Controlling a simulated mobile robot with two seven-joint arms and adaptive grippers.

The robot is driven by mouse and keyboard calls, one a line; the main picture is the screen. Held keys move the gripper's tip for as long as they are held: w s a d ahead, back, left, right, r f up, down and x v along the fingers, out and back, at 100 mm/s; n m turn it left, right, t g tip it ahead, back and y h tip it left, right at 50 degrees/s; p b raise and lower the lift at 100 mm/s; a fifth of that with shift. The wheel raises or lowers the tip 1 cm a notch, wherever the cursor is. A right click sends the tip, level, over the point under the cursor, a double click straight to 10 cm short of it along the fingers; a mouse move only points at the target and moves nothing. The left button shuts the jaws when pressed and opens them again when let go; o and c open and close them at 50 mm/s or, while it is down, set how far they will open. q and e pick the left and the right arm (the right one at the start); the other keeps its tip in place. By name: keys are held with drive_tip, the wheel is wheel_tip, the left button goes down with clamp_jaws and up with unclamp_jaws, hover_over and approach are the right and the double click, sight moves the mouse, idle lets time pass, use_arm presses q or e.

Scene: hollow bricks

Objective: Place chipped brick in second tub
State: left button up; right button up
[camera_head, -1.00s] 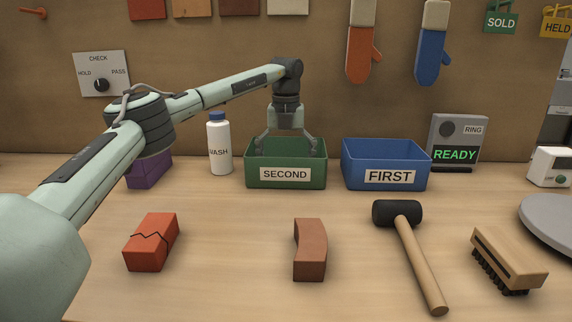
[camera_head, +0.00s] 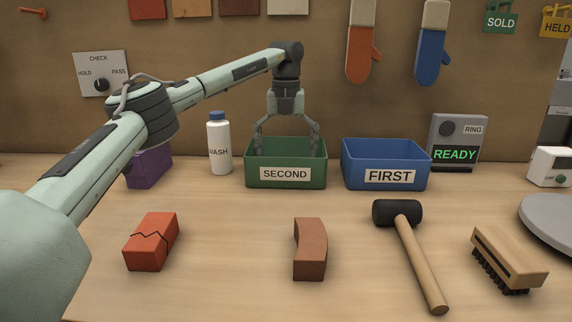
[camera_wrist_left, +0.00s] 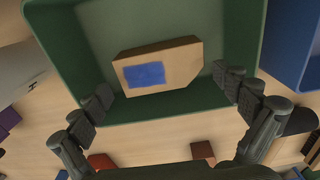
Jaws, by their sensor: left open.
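The chipped brick (camera_wrist_left: 183,66) is tan with a blue patch and one cut-off corner. In the left wrist view it lies inside the green tub labelled SECOND (camera_head: 285,182); the tub wall hides it in the head view. The tub's green wall also shows in the wrist view (camera_wrist_left: 65,55). My left gripper (camera_head: 286,146) is open and empty above this tub, its fingers spread apart and clear of the brick. My right gripper is not in view.
The blue tub labelled FIRST (camera_head: 350,178) stands to the right, a white wash bottle (camera_head: 219,150) to the left. In front lie a cracked red brick (camera_head: 151,243), a curved brown brick (camera_head: 309,250), a mallet (camera_head: 418,250) and a brush (camera_head: 508,258).

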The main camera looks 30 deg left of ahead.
use_arm(q)
wheel_tip(320, 180, up, 6)
drive_tip(key=shift+f, duration=0.1)
drive_tip(key=shift+r, duration=1.5)
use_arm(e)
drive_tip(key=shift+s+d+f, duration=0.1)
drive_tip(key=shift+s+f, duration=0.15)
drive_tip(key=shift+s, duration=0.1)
